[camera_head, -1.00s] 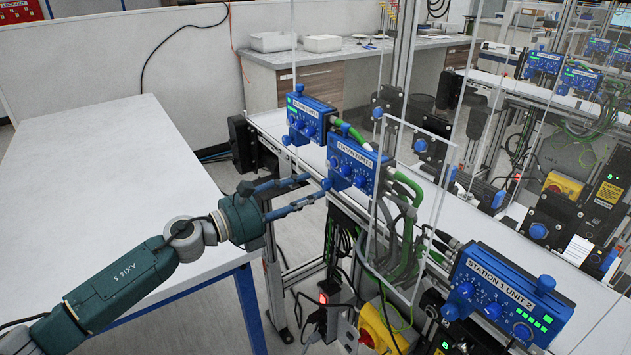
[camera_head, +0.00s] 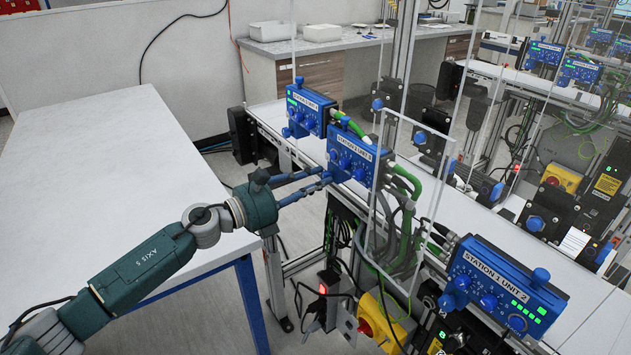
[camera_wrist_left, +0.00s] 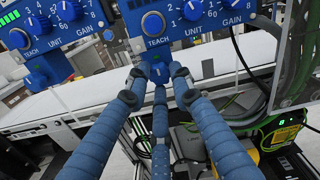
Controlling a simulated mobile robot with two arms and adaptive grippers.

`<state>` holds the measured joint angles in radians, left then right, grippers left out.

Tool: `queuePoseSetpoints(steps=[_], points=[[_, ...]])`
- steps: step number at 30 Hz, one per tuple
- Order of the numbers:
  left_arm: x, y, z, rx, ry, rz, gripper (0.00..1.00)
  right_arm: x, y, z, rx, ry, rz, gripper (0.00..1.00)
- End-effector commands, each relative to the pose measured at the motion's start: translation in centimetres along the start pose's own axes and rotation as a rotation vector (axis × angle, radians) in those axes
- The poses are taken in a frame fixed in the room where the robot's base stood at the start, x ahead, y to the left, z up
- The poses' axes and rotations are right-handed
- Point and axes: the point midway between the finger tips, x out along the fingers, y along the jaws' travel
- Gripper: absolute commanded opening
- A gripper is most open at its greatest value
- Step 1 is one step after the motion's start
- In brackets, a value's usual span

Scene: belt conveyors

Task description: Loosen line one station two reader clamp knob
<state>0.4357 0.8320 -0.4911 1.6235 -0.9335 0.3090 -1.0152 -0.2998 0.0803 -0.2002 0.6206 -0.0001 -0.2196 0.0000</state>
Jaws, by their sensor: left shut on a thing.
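The middle blue reader unit (camera_head: 355,160) hangs on the line's near side; its small label is hard to read surely. Its small blue clamp knob (camera_wrist_left: 160,73) shows in the left wrist view below the unit's TEACH dial. My left gripper (camera_head: 326,179) reaches it from the left, and its fingers are shut on the knob. In the left wrist view the fingertips (camera_wrist_left: 157,76) sit around the knob, hiding its sides. In the head view the fingertips mostly hide the knob. My right gripper is not in view.
A similar reader (camera_head: 307,108) stands behind, and one labelled Station 1 Unit 2 (camera_head: 500,285) is at front right. Green cables (camera_head: 400,185) and a clear guard panel (camera_head: 415,200) are right of the middle unit. A white table (camera_head: 100,190) lies left.

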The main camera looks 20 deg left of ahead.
Motion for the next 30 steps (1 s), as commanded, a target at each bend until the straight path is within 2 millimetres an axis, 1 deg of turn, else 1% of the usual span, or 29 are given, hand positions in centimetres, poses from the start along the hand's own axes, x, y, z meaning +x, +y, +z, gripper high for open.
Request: queuePoseSetpoints(steps=[5,11,17,30], points=[[0.0,0.0,0.0,-0.036,0.002,0.0,0.0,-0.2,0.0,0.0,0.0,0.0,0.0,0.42],[0.0,0.0,0.0,-0.14,0.002,0.001,0.0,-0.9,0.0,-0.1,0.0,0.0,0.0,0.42],[0.0,0.0,0.1,-0.308,0.002,0.001,0.0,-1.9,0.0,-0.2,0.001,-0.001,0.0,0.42],[0.0,-0.1,0.1,-0.729,0.003,0.001,0.0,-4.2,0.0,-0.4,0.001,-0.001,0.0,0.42]])
